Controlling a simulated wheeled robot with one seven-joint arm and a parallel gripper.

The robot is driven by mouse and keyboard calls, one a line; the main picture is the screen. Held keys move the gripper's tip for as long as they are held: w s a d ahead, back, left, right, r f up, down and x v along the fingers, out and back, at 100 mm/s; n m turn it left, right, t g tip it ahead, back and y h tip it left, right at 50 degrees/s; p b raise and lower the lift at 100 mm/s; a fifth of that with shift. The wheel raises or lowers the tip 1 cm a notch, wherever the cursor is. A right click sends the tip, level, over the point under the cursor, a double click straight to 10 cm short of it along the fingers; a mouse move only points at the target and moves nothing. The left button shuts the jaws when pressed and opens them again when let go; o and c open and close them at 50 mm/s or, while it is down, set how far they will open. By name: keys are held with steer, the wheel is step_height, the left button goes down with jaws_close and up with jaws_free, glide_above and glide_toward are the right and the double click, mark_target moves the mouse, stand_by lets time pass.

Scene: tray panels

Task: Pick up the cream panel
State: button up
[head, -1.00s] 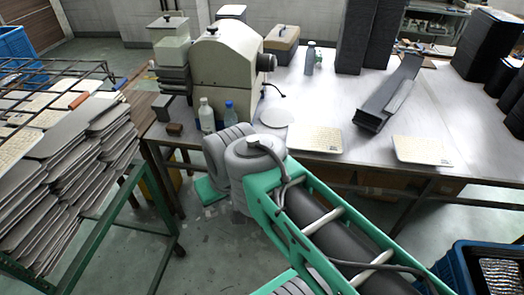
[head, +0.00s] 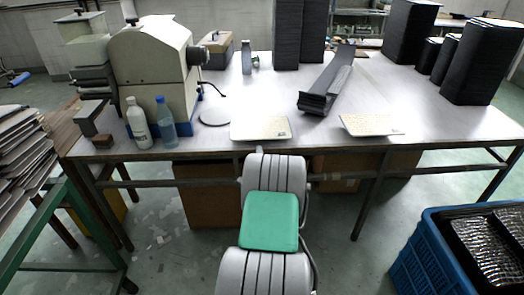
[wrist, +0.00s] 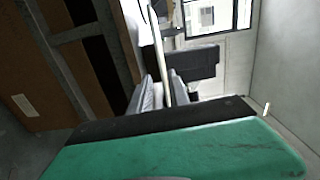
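A thin cream panel (head: 260,128) lies flat near the table's front edge, just beyond my arm in the head view. A second cream panel (head: 371,124) lies further right. My arm hides my gripper in the head view. In the wrist view my gripper (wrist: 164,86) shows two grey fingers standing apart. A thin pale strip (wrist: 157,45) runs up from between them; it looks like a panel seen edge-on. I cannot tell whether either finger touches it.
A blue crate (head: 425,262) stands at lower right. A green-framed rack (head: 50,225) stands at left.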

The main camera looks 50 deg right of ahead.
mark_target(261, 139)
steer(key=shift+m+h, duration=0.3)
steer(key=shift+m, duration=0.1)
steer(key=b+x, duration=0.1)
steer(key=x, duration=0.2)
steer(key=b+x, duration=0.1)
steer(key=x, duration=0.2)
steer(key=s+d+b+x, duration=0.1)
steer(key=b+x, duration=0.1)
steer(key=x, duration=0.1)
steer(key=shift+w+d+f, duration=0.25)
jaws_close()
stand_by(0.7)
steer(key=shift+r, duration=0.15)
step_height(261, 139, up, 3)
steer(key=shift+f+p, duration=0.2)
steer(key=shift+p, duration=0.45)
steer(key=shift+f, duration=0.15)
